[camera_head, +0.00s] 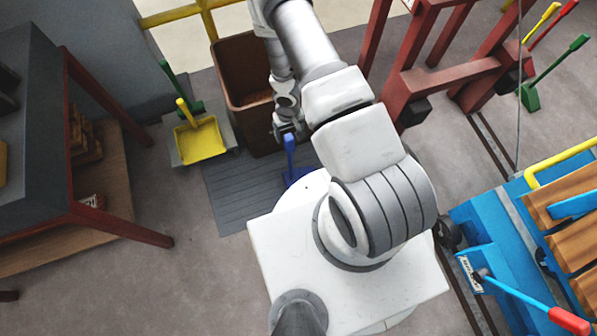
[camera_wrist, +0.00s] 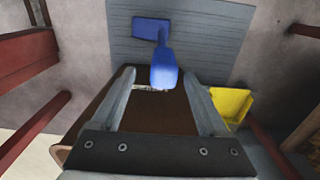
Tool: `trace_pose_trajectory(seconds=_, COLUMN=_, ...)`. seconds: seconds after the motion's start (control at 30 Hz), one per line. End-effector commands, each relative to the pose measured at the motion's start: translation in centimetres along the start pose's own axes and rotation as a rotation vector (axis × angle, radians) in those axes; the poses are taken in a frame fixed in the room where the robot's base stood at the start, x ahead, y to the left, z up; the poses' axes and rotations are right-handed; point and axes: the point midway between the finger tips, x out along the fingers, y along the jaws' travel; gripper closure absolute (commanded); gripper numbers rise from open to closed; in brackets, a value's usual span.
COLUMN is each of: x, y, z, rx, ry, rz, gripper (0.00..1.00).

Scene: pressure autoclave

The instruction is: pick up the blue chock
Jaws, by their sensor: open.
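The blue chock (camera_head: 290,158) stands on the grey ribbed mat, its upright handle rising toward my gripper; my white base hides part of its foot. In the wrist view the handle top of the blue chock (camera_wrist: 163,76) shows between my open fingertips, with its foot farther off on the mat. My gripper (camera_head: 287,131) is just above the handle in the head view, partly hidden by my arm. In the wrist view my gripper (camera_wrist: 158,76) has its two fingers apart, one on each side of the handle. I cannot tell whether either touches it.
A brown bin (camera_head: 233,65) stands close behind my gripper. The grey mat (camera_head: 228,190) is clear at left. A red-legged table (camera_head: 125,225) stands farther left; a blue cart (camera_head: 490,240) is at right.

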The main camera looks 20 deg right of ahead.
Motion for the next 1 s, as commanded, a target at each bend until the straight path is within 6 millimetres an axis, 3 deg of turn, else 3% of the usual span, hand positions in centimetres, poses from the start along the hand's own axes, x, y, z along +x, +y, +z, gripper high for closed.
trace_pose_trajectory(seconds=0.3, x=4.5, y=-0.4, z=0.4, rx=-0.003, ry=-0.003, rz=0.001, gripper=0.22)
trace_pose_trajectory(seconds=0.67, x=5.1, y=-0.5, z=0.3, rx=-0.001, ry=-0.002, rz=0.000, gripper=0.24)
trace_pose_trajectory(seconds=1.0, x=5.1, y=-0.5, z=0.3, rx=-0.001, ry=-0.002, rz=0.000, gripper=0.85)
